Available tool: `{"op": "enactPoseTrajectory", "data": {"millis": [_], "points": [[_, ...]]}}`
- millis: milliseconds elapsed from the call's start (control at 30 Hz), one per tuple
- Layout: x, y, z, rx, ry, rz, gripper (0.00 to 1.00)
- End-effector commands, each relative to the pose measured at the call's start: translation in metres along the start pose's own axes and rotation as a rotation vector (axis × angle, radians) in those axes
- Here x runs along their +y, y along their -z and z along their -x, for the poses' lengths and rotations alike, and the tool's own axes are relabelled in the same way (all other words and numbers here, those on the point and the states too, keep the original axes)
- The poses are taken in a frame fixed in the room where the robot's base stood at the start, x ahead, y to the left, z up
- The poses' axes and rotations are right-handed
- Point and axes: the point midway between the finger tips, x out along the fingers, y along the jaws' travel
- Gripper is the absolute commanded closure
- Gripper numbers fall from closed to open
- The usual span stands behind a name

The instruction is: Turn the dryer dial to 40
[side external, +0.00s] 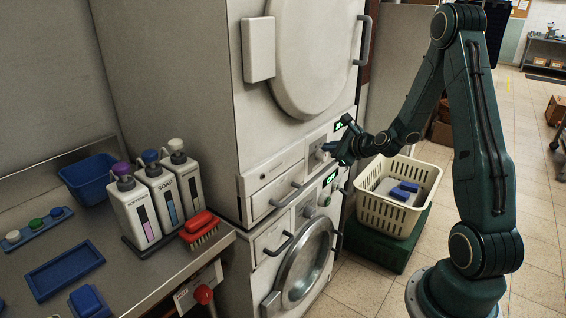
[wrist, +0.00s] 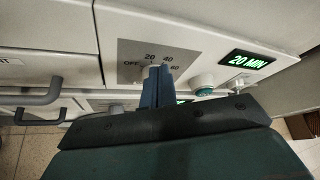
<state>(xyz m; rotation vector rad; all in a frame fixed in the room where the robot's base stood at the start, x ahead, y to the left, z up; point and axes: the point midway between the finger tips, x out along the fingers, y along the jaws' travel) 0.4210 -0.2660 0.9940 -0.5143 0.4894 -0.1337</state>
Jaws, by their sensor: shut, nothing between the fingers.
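The dryer (side external: 190,90) is the upper of two stacked white machines. Its dial (side external: 320,155) sits on the control strip below the round door. In the wrist view, a grey dial plate (wrist: 130,52) is marked OFF, 20, 40 and 60. The lit green display (wrist: 247,61) to its right reads 20 MIN. My gripper (side external: 328,148) is at the dial, its fingers shut and empty. In the wrist view the fingers (wrist: 156,72) reach up to the plate's middle and hide most of the knob, so its pointer and any contact are unclear.
A round green button (wrist: 204,91) sits right of the dial. Drawer handles (side external: 287,195) stick out at left. The lower machine has its own knob (side external: 308,210) and display. A cream basket (side external: 385,215) stands to the right; bottles and a brush (side external: 200,232) are on the counter.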

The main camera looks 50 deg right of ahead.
Motion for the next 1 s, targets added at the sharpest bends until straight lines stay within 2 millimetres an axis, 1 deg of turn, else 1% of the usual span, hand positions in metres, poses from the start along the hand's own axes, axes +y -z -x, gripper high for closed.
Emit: {"op": "enactPoseTrajectory", "data": {"millis": [267, 433, 1000], "points": [[0.000, -0.003, 0.001, -0.001, -0.002, -0.001, 1.00], [0.000, 0.000, 0.006, 0.000, -0.002, -0.002, 1.00], [0.000, 0.023, 0.046, 0.001, -0.002, -0.004, 1.00]]}}
